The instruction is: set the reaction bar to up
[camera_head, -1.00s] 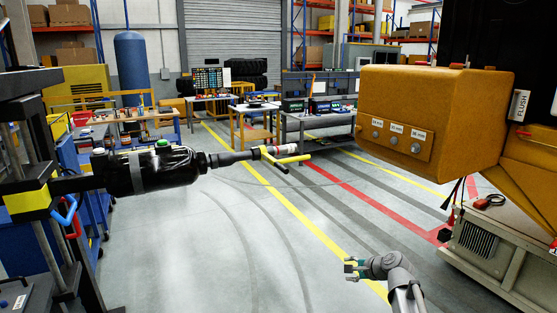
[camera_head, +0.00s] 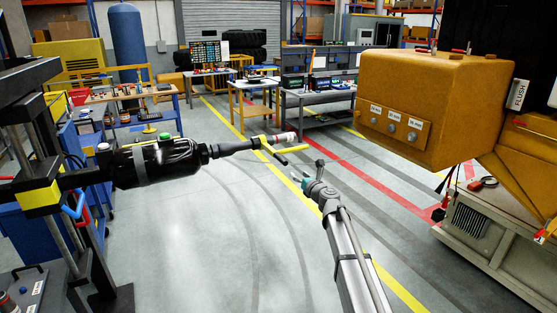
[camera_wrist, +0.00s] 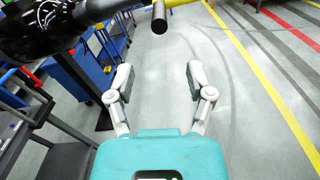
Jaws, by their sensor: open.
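The black tool (camera_head: 155,163) with a long nose is held sideways on a stand at the left. At its nose tip is the yellow reaction bar (camera_head: 294,149), which points to the right with a slight tilt. A dark-ended arm hangs from the same joint toward me. In the wrist view the bar's black end (camera_wrist: 159,19) shows at the top centre, with a bit of yellow behind it. My gripper (camera_head: 307,182) is below and right of the bar, apart from it. In the wrist view my gripper (camera_wrist: 160,80) is open with nothing between its fingers.
An orange box (camera_head: 425,100) with several labelled buttons overhangs at the right, above a grey cabinet (camera_head: 487,232). A stand (camera_head: 40,196) and blue carts fill the left side. Workbenches stand at the back. The middle floor is clear.

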